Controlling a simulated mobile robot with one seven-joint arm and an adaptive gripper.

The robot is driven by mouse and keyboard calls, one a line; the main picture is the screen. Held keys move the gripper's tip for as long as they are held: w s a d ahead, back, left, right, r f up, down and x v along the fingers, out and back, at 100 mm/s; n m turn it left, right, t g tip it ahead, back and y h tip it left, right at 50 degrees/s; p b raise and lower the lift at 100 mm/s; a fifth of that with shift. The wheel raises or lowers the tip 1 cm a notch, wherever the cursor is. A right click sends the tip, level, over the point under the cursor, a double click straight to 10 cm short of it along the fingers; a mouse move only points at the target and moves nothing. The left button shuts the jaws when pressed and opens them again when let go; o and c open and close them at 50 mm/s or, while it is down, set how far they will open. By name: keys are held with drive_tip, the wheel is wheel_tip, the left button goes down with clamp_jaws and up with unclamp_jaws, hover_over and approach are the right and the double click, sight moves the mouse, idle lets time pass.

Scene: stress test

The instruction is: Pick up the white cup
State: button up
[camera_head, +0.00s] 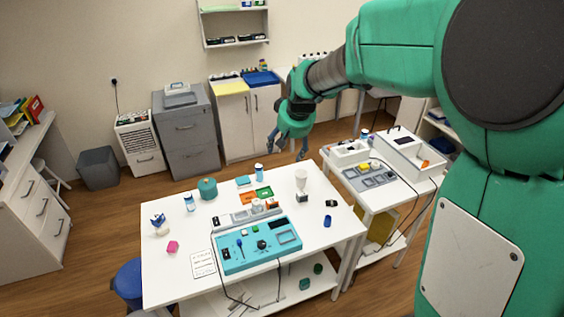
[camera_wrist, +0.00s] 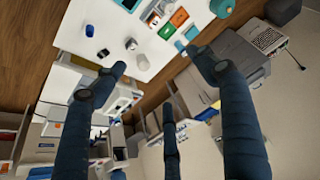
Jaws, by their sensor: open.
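A white cup-like thing (camera_head: 301,177), wide at the top, stands near the back right of the white table (camera_head: 190,255), with a small grey block just in front of it. A smaller whitish cup-like thing (camera_head: 256,205) sits behind the teal panel; I cannot tell for sure which is the task's cup. My gripper (camera_head: 288,147) is open and empty, above and behind the table's back edge, apart from both. In the wrist view my dark gripper fingers (camera_wrist: 155,60) are spread, with a white thing (camera_wrist: 143,62) on the table seen between their tips.
The teal panel (camera_head: 232,262) fills the table's front middle. A teal round pot (camera_head: 208,188) and a bottle (camera_head: 259,172) stand at the back. A second table with trays (camera_head: 405,200) adjoins at the right.

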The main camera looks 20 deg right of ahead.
drive_tip(key=w+d+f+p, duration=0.2)
drive_tip(key=w+d+f, duration=0.7)
drive_tip(key=w+f, duration=0.35)
drive_tip(key=m+p, duration=0.1)
approach(301, 179)
drive_tip(key=w, duration=0.2)
drive_tip(key=shift+d+r+h, duration=0.3)
drive_tip(key=shift+r+h, duration=0.1)
drive_tip(key=shift+r, duration=0.05)
drive_tip(key=shift+f, duration=0.15)
drive_tip(key=shift+x, duration=4.1)
drive_tip(key=shift+s+f, duration=0.1)
drive_tip(key=shift+f, duration=0.1)
drive_tip(key=shift+x, duration=2.45)
drive_tip(key=shift+s, duration=0.1)
